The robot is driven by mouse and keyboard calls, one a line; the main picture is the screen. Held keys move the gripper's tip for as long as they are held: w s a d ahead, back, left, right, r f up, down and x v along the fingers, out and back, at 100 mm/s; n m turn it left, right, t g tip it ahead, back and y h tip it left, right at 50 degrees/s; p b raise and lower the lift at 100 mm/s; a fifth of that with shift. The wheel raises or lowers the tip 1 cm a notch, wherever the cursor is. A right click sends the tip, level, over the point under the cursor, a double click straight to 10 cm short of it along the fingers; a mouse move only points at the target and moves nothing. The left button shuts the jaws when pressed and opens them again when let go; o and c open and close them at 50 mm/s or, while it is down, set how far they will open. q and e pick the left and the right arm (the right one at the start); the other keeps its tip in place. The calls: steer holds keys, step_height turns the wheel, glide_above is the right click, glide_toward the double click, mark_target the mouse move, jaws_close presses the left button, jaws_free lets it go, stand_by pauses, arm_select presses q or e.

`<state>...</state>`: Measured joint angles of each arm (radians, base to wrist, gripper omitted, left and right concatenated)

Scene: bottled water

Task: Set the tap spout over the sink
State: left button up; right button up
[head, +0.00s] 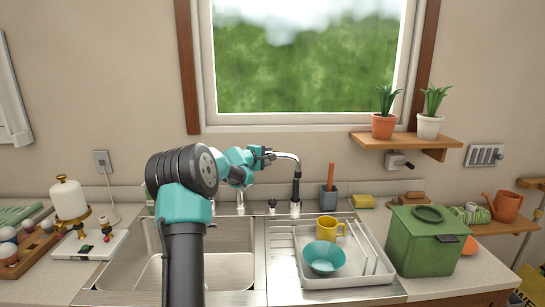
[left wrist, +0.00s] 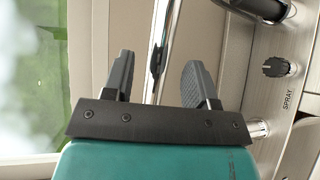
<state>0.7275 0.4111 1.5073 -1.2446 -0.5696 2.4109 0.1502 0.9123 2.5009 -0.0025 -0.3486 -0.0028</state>
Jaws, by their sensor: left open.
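The chrome tap spout (head: 289,155) runs right from my left gripper (head: 264,157) and bends down to a dark upright section (head: 296,187) behind the dish rack. The left gripper is open. In the left wrist view its two fingers (left wrist: 160,80) stand on either side of the chrome tube (left wrist: 166,38), with visible gaps. The sink (head: 235,270) is at the lower left, partly hidden by my arm. My right gripper is out of view.
A dish rack (head: 305,280) with a blue bowl (head: 324,257) and yellow mug (head: 329,228) stands right of the basin. A green bin (head: 420,243) is further right. A knob marked SPRAY (left wrist: 279,68) is on the deck.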

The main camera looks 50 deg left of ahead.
arm_select(q)
steer(key=shift+x, duration=1.9)
jaws_close()
